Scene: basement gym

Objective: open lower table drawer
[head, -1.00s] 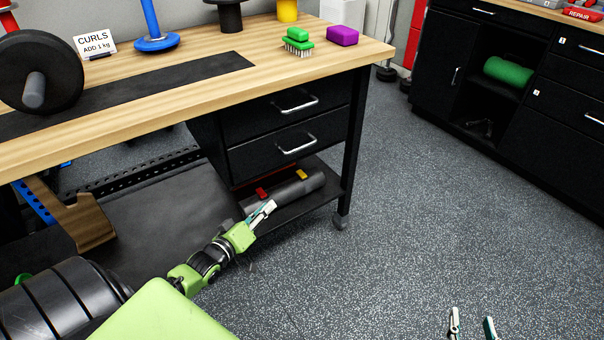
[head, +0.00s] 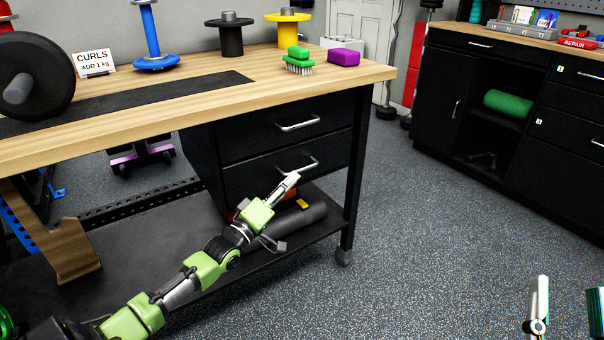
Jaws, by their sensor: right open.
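The wooden-topped table (head: 215,103) holds two black drawers under its right end. The lower drawer (head: 245,176) looks shut, its front in line with the upper drawer (head: 245,128). Its silver bar handle (head: 312,164) is partly overlapped by my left gripper (head: 291,179). That gripper's tips point up at the handle; whether they touch it or sit just in front I cannot tell. Its fingers look close together, edge-on, so their opening is unclear. My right gripper (head: 567,312) is open and empty at the bottom right, over the floor, away from the table.
A dark roll (head: 308,215) lies on the table's lower shelf (head: 330,230), behind my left gripper. A green brush (head: 299,66) and a purple block (head: 343,57) stand on the tabletop. A black cabinet (head: 430,95) is at right. The floor between is clear.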

